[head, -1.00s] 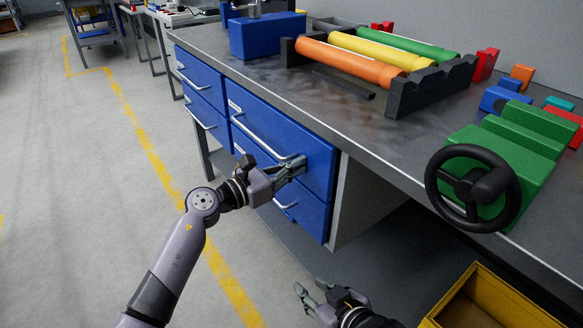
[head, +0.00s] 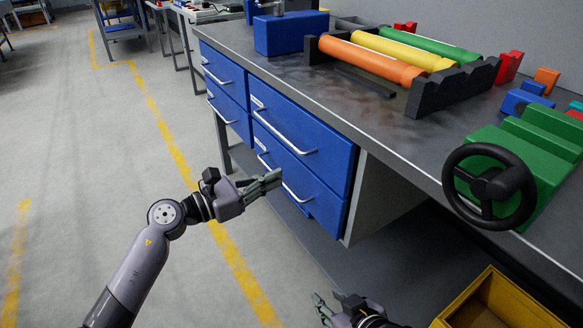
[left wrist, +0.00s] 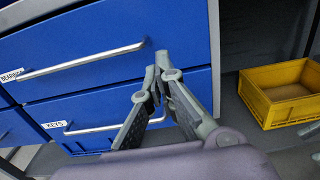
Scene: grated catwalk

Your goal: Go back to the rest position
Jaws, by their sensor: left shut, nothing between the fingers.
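The drawers look shut. My right gripper (head: 322,305) is low at the bottom edge of the head view, empty, with its fingers seeming apart; part of it is cut off.
The workbench (head: 300,85) holds orange, yellow and green rollers and a green vise (head: 525,150) with a black handwheel. Open floor (head: 80,180) lies left.

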